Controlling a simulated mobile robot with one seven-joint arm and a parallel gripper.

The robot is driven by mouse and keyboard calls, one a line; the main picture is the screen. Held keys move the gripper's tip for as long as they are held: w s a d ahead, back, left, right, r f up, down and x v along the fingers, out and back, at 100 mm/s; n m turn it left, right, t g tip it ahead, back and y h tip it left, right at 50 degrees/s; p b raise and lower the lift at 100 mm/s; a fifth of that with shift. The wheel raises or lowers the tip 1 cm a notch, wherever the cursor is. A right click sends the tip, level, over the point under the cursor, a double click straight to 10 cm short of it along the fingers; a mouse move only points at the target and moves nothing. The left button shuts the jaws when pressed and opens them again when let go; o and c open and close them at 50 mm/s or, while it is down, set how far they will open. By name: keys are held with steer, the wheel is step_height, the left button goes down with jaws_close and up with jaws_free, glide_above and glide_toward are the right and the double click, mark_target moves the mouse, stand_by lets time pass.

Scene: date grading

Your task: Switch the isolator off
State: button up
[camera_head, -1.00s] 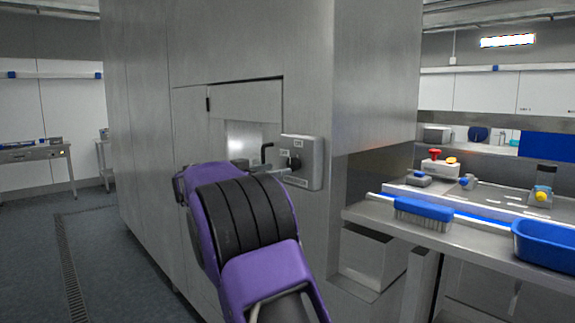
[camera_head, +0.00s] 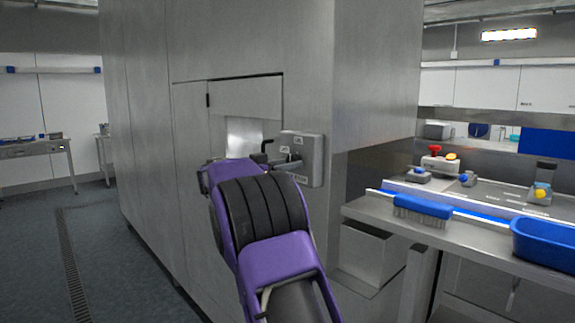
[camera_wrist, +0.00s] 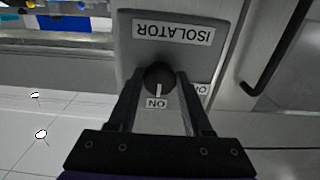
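The isolator (camera_head: 309,160) is a grey box on the steel cabinet wall, right of a recessed opening. In the wrist view the isolator (camera_wrist: 205,55) appears upside down with its name label. Its round black knob (camera_wrist: 158,77) has a white pointer line directed at the ON label (camera_wrist: 157,103). A second label (camera_wrist: 203,89), partly hidden by a finger, sits to the right. My gripper (camera_wrist: 160,73) has one finger on each side of the knob, spread apart; whether they touch it is unclear. In the head view my gripper (camera_head: 287,163) is at the box's front, mostly hidden by my wrist.
A dark bar handle (camera_wrist: 275,50) stands beside the isolator. To the right, a steel bench (camera_head: 465,241) carries a blue brush (camera_head: 422,208) and a blue tub (camera_head: 545,240). Open floor (camera_head: 110,255) lies left of the cabinet.

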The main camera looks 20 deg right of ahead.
jaws_close()
steer(key=shift+n, duration=0.3)
steer(key=shift+s+r+n+b, duration=0.1)
steer(key=shift+n+b, duration=0.2)
steer(key=shift+n, duration=3.05)
steer(key=shift+s+r+n+b, duration=0.1)
steer(key=shift+n+b, duration=0.15)
steer(key=shift+n, duration=3.1)
steer(key=o, duration=0.9)
jaws_free()
steer(key=shift+c, duration=0.2)
